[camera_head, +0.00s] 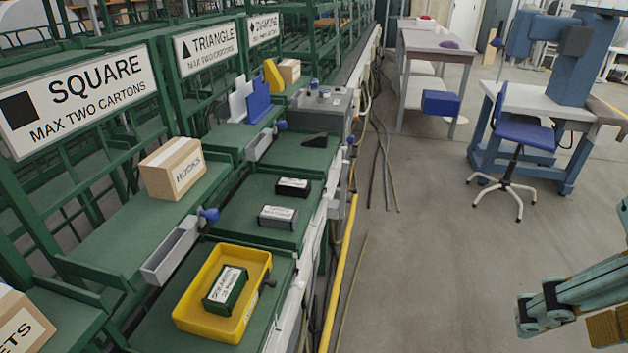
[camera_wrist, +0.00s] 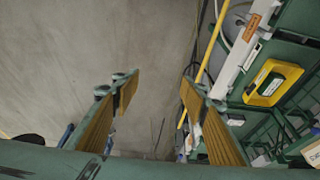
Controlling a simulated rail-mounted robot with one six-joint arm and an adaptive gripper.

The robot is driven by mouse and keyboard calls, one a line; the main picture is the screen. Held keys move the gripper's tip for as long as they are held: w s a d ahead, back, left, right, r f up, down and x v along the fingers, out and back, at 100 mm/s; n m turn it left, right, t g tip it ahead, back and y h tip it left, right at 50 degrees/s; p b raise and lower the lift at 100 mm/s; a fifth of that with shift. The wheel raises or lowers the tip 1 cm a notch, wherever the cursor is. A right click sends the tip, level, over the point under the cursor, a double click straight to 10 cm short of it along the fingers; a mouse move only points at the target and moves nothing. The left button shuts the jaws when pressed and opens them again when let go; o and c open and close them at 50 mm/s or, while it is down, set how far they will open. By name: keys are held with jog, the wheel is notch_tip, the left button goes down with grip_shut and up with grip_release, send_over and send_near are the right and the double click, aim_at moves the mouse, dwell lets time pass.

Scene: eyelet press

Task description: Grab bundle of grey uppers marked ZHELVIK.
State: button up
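A grey bundle (camera_head: 277,217) with a white label lies on the green shelf in the head view. Its label is too small to read. A black bundle (camera_head: 294,187) with a white label lies just behind it. A dark green bundle (camera_head: 226,287) with a white label lies in a yellow tray (camera_head: 259,270) nearer the front. My gripper (camera_wrist: 153,92) is open and empty in the wrist view, its two tan-padded fingers wide apart over bare floor. In the head view it is partly in view at the lower right, well away from the bundles.
A carton marked HOOKS (camera_head: 173,169) and a grey bin (camera_head: 172,250) stand left of the bundles. A dark wedge-shaped piece (camera_head: 315,140) lies farther back. A yellow rail (camera_head: 342,270) runs along the rack's edge. The floor between rack and blue chair (camera_head: 522,134) is mostly clear.

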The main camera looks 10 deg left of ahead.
jog(key=o, duration=0.5)
jog(key=shift+o, duration=0.2)
jog(key=shift+w, duration=0.1)
